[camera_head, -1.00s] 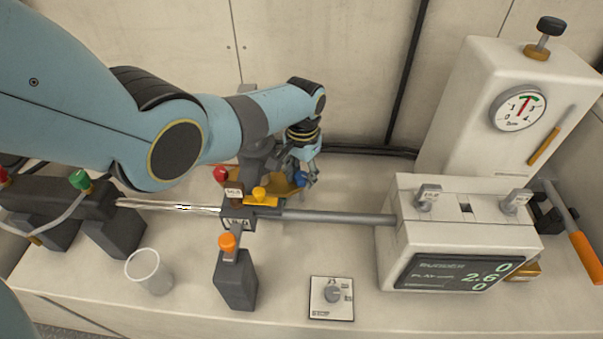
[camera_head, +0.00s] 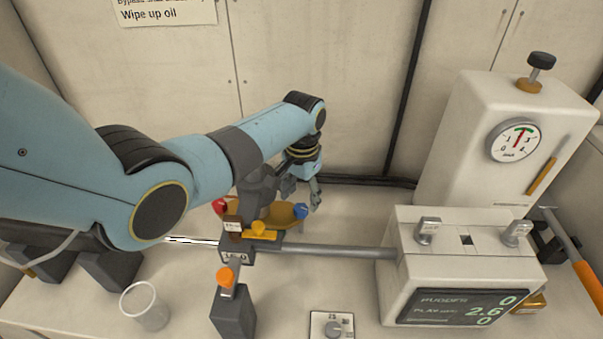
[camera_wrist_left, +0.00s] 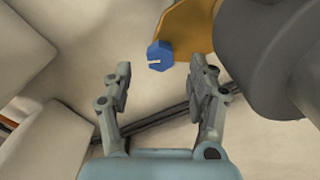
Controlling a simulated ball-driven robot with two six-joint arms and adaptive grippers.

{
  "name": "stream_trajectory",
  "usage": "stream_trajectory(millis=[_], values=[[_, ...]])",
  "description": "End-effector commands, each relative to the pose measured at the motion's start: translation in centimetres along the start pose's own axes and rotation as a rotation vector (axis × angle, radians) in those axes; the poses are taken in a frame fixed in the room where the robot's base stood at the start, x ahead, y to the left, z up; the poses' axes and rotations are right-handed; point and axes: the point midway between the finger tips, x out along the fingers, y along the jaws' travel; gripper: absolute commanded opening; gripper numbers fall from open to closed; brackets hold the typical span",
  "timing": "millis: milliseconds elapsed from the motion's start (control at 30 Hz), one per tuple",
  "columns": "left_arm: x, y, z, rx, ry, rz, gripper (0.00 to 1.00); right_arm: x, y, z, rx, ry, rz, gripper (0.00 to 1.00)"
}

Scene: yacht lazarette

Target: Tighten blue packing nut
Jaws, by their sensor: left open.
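The blue packing nut (camera_head: 300,211) sits at the right end of a yellow-orange bracket behind the shaft. In the left wrist view the nut (camera_wrist_left: 158,56) is a blue faceted piece with a pale mark, beside the orange bracket. My left gripper (camera_head: 301,197) is open and points down just behind and above the nut. In the left wrist view its fingertips (camera_wrist_left: 160,68) stand either side of the nut's line, with the nut just beyond them; no contact shows. A red knob (camera_head: 220,206) is at the bracket's left end. My right gripper is not in view.
A grey shaft (camera_head: 340,250) runs right to a white housing (camera_head: 400,275) with a display. A yellow handle (camera_head: 260,230) and an orange-topped post (camera_head: 232,310) stand near the bracket. A clear cup (camera_head: 145,305) is at front left. The back wall is close behind my gripper.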

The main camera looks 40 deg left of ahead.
Motion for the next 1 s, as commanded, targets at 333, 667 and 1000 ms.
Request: stream_trajectory(millis=[333, 667, 1000], values=[[-6.8, -0.1, -0.1, -0.001, 0.004, -0.002, 0.58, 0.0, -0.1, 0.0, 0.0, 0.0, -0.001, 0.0], [-7.9, -0.1, 0.0, -0.001, 0.001, -0.001, 0.58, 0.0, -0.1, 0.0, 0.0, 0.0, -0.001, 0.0], [-7.9, 0.0, 0.0, 0.0, 0.001, -0.001, 0.58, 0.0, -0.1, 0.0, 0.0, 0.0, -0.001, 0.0]])
